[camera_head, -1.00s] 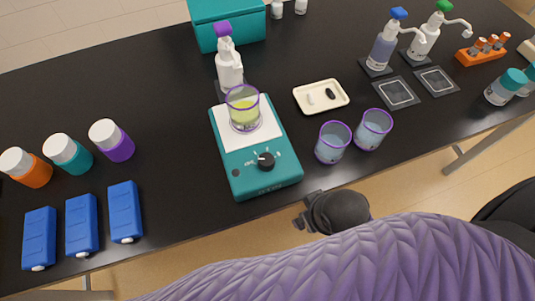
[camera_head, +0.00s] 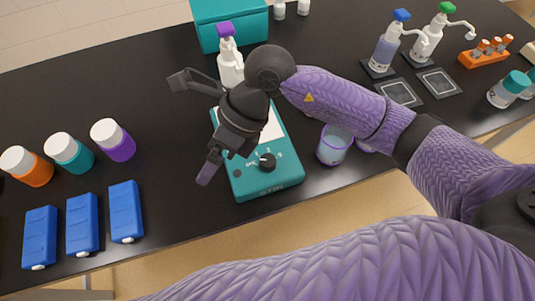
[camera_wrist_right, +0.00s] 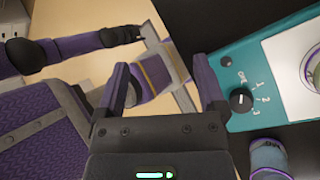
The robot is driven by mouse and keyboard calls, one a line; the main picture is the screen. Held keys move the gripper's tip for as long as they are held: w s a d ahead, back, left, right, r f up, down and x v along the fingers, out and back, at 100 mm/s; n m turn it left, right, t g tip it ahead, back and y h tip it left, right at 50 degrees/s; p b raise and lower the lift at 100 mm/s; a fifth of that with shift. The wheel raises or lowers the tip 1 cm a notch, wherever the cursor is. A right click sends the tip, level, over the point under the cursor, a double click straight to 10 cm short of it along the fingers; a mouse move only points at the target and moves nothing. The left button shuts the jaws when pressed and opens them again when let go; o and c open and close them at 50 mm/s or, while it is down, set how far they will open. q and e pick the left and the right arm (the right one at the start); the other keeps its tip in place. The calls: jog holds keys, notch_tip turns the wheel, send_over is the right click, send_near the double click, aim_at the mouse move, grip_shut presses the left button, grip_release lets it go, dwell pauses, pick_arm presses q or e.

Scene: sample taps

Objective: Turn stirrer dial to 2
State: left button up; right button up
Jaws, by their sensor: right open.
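The teal stirrer (camera_head: 268,187) stands on the black table and also shows in the right wrist view (camera_wrist_right: 228,55). Its black dial (camera_head: 267,161) is on the front panel, and it shows at the right in the wrist view (camera_wrist_right: 241,99) with marks OFF, 1, 2 and 3. The dial's white line seems to point toward OFF. My right gripper (camera_head: 196,125) is open and empty above the stirrer's left side, its fingers spread apart; in the wrist view its fingers (camera_wrist_right: 164,78) are left of the dial, not touching it.
A glass (camera_head: 333,145) stands close to the stirrer's right. A white pump bottle (camera_head: 230,70) is behind it. Blue blocks (camera_head: 82,224) and capped bottles (camera_head: 68,152) are at the left. My right wrist hides the beaker on the stirrer in the head view.

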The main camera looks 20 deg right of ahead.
aim_at(268, 159)
jog(key=w+d+h, duration=0.1)
jog(key=d+h, duration=0.1)
jog(key=d, duration=0.1)
jog(key=w+d+f+h, duration=0.1)
jog(key=d+h, duration=0.1)
jog(key=d, duration=0.2)
jog(key=w+d+f+t+h, duration=0.1)
jog(key=d+h, duration=0.2)
jog(key=shift+w+d, duration=0.2)
jog(key=shift+w, duration=0.2)
jog(key=f, duration=0.3)
jog(key=f+b, duration=0.1)
jog(key=f, duration=0.2)
jog(key=f+b, duration=0.1)
jog(key=f, duration=0.2)
jog(key=shift+s+a+f, duration=0.2)
jog(key=shift+s, duration=0.05)
jog(key=c, duration=0.4)
grip_shut()
